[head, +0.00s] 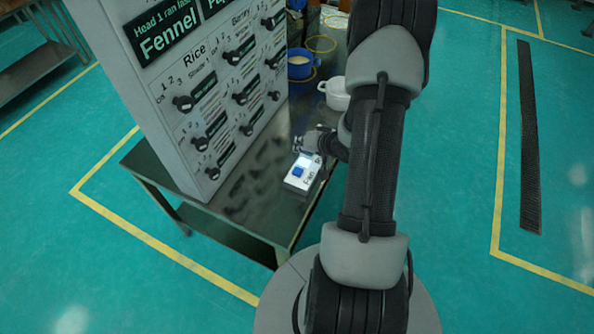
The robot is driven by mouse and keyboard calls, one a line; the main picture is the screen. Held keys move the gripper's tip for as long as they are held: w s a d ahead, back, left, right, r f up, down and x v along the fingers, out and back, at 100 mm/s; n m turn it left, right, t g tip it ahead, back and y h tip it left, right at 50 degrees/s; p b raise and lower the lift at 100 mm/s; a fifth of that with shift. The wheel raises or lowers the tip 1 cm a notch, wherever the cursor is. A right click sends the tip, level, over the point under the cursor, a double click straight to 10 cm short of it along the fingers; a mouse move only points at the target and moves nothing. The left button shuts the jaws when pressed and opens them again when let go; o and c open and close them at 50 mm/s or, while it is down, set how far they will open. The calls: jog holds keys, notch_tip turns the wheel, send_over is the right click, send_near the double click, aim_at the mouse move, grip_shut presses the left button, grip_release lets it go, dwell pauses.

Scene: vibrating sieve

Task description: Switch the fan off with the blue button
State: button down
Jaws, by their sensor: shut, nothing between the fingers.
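The blue button (299,171) sits on top of a small white switch box (296,184). The box stands on the dark table near its right edge, and part of a label reading "Fan" shows on its front. My gripper (313,146) is shut and empty, just behind and above the box in the picture. My arm hides part of the gripper and of the area to its right. I cannot tell whether the fingertips touch the box. The fan itself is not clearly visible.
A tall grey panel (150,90) with several black knobs and labels stands on the dark table (250,215), left of the box. A blue pot (300,70) and a white pot (336,96) stand behind. The table's front left part is clear.

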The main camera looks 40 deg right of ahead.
jog(key=b, duration=0.7)
send_over(300, 170)
notch_tip(300, 170, down, 7)
jog(key=shift+d, duration=0.1)
jog(key=shift+f+b, duration=0.4)
jog(key=shift+f, duration=0.45)
jog(key=shift+f, duration=0.4)
jog(key=shift+f+b, duration=0.45)
jog(key=shift+f, duration=0.05)
dwell(0.7)
dwell(0.4)
jog(key=shift+r+p, duration=0.95)
jog(key=shift+p, duration=0.05)
